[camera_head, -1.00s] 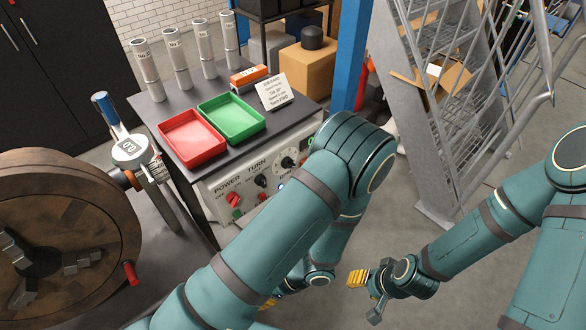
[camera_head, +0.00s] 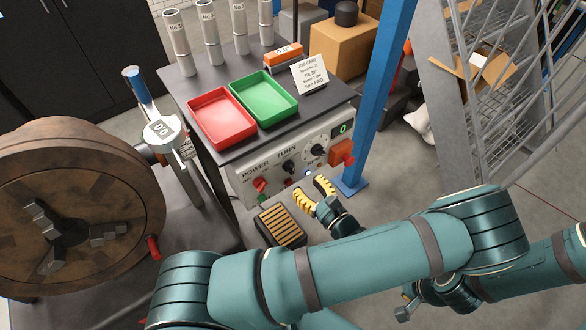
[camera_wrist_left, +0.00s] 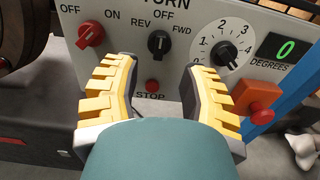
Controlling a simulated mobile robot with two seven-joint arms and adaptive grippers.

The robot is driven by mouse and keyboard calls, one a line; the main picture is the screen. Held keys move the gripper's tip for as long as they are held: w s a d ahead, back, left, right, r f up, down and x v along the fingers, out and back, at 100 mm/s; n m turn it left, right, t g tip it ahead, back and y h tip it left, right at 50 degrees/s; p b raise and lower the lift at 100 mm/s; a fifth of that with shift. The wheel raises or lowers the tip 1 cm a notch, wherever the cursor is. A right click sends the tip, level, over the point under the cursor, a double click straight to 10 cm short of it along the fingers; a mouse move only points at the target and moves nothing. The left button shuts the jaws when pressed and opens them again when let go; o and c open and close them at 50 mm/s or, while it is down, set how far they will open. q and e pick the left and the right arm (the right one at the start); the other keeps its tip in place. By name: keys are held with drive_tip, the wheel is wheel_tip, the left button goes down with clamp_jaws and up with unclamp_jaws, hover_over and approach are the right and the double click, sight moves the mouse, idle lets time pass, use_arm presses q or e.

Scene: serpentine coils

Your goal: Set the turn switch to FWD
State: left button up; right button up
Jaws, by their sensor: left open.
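The turn switch (camera_head: 289,167) is a black knob on the grey control panel, under the label TURN. In the left wrist view the turn switch (camera_wrist_left: 159,43) stands upright, toward OFF, with REV to its left and FWD to its right. My left gripper (camera_head: 316,193) is open and empty in front of the panel, just below the switch. In the left wrist view its yellow-padded fingers (camera_wrist_left: 160,68) are spread to either side below the knob, and I see no contact. My right gripper (camera_head: 405,302) shows only in small part at the lower right, behind my arm.
The red power switch (camera_wrist_left: 91,33) is left of the turn switch. A red STOP button (camera_wrist_left: 152,86) sits below it, a numbered dial (camera_wrist_left: 226,55) to the right. The display (camera_wrist_left: 284,49) reads 0. A large orange-red button (camera_wrist_left: 256,96) juts out near the right finger.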

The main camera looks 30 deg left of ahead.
sight(293, 170)
use_arm(q)
drive_tip(key=x, duration=0.7)
drive_tip(key=shift+w+a, duration=0.1)
drive_tip(key=shift+a, duration=0.15)
clamp_jaws()
